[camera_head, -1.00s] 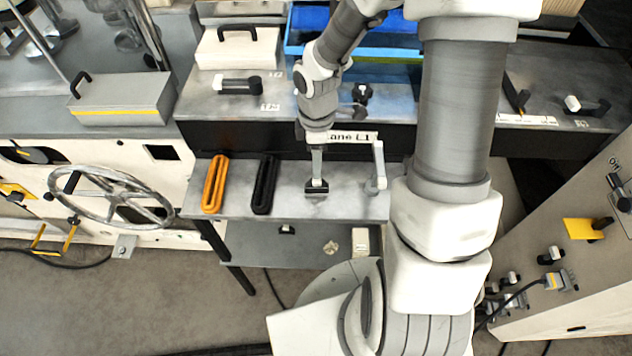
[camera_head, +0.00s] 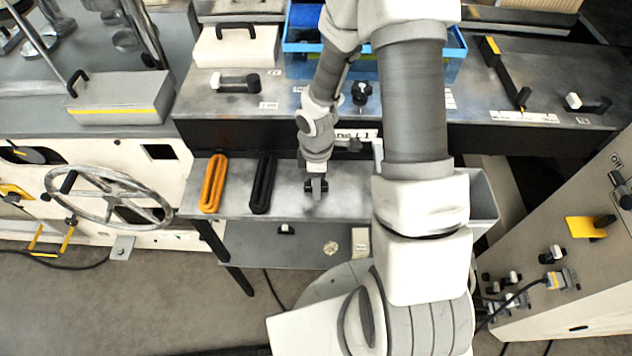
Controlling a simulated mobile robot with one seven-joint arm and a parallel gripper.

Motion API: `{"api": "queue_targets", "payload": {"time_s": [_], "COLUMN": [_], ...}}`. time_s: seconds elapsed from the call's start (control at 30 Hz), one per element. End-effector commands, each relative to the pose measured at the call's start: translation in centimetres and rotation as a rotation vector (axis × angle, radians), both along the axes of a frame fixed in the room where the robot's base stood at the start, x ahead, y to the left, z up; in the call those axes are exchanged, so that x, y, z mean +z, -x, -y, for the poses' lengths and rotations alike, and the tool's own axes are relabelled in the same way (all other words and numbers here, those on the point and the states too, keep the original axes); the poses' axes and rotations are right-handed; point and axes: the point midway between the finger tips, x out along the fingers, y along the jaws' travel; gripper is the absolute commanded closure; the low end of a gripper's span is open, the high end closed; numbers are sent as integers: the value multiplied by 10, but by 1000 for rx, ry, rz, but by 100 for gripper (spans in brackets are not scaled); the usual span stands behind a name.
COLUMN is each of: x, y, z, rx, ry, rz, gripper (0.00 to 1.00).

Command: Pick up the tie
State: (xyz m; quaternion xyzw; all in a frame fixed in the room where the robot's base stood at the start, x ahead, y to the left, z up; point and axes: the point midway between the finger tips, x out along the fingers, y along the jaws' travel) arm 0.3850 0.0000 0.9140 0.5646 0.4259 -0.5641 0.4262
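An orange elongated loop (camera_head: 213,184) and a black elongated loop (camera_head: 263,184) lie side by side on the narrow grey shelf. Nothing is labelled as a tie, and I cannot tell which thing the name means. My gripper (camera_head: 316,188) points down over the shelf, to the right of the black loop and apart from it. Dark parts show around its tip; I cannot tell whether they are fingers or a small thing under them. Whether it is open or shut is too small to tell.
My arm covers the shelf's right end, where a grey bin (camera_head: 484,196) partly shows. Behind are a grey bench (camera_head: 235,105) and a blue crate (camera_head: 300,47). A handwheel (camera_head: 108,196) stands at left. A lower shelf (camera_head: 260,248) lies beneath.

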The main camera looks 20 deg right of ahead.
Motion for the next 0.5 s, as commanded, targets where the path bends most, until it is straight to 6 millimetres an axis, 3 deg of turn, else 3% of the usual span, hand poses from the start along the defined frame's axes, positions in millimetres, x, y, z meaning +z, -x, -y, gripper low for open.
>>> {"api": "queue_targets", "payload": {"time_s": [0.07,0.37,0.5], "x": [0,0,0], "y": [0,0,0], "z": [0,0,0], "rx": [0,-1,-1], "ry": [0,0,0], "rz": [0,0,0], "gripper": [45,99,100]}}
